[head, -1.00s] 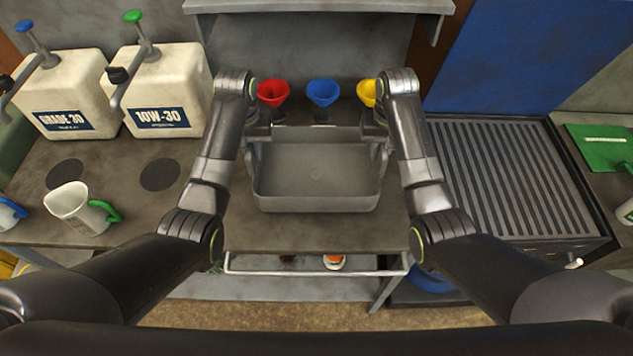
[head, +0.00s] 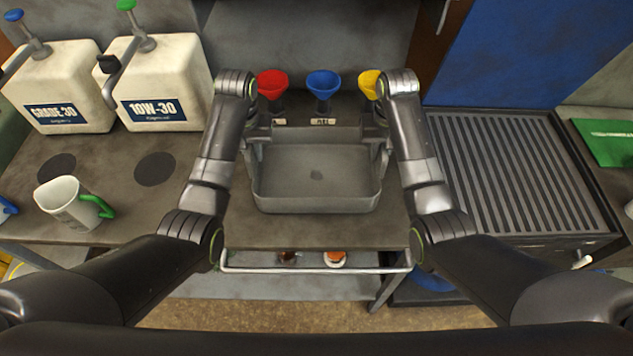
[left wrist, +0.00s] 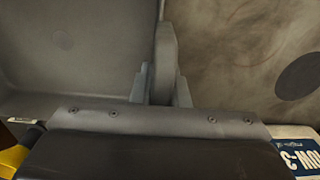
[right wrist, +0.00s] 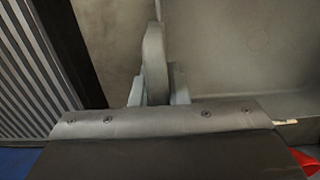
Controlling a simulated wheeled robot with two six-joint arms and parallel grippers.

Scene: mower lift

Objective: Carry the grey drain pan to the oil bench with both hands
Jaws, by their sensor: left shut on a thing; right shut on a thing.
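The grey drain pan (head: 316,205) is level in the middle of the head view, over the dark top of the middle bench (head: 316,235). I cannot tell whether its base touches that top. My left gripper (head: 254,138) is shut on the pan's left handle, and the left wrist view shows its fingers (left wrist: 160,88) on either side of the handle (left wrist: 166,50). My right gripper (head: 381,138) is shut on the right handle, also seen in the right wrist view (right wrist: 154,55). The pan holds only a small dark mark on its floor. My wrists partly hide both handles in the head view.
Red (head: 271,83), blue (head: 323,86) and yellow (head: 370,82) funnels stand behind the pan. Two white oil jugs (head: 160,85) and a white pitcher (head: 70,203) are at left. A ribbed grate (head: 520,175) is at right. A rail (head: 316,269) runs along the bench front.

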